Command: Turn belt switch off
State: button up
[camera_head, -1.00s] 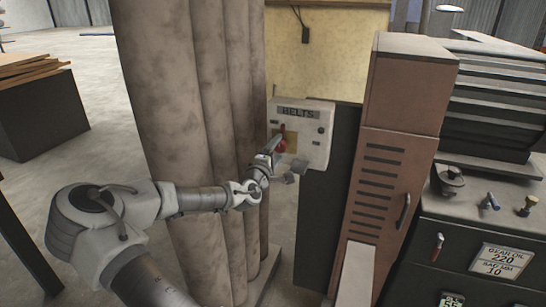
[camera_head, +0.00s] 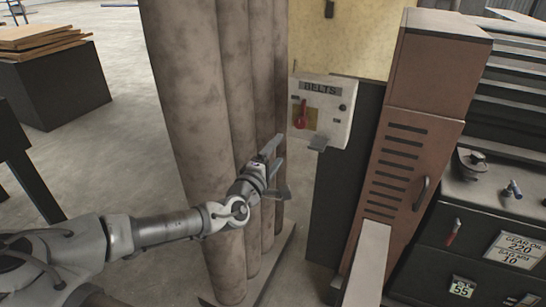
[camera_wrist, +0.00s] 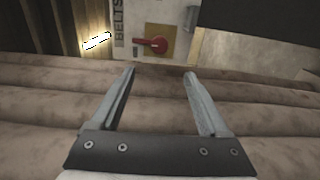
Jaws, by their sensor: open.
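The belt switch is a red handle (camera_head: 301,114) on a yellow plate, on a pale control box (camera_head: 333,100) labelled BELTS. In the head view the handle stands roughly upright. In the wrist view the red handle (camera_wrist: 152,45) lies across the picture, beyond my fingertips. My gripper (camera_head: 276,167) is below and left of the box in the head view, apart from it. Its two fingers (camera_wrist: 160,72) are open with nothing between them, and large brown tubes show behind them.
Tall brown tubes (camera_head: 195,110) stand left of the box. A brown cabinet (camera_head: 407,150) with vents stands to the right, beside a dark bench with small tools and labels. Stacked boards (camera_head: 40,37) lie on a dark block at the far left. Open floor shows at left.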

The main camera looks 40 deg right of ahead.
jog(key=shift+v, duration=1.05)
jog(key=shift+f, duration=0.1)
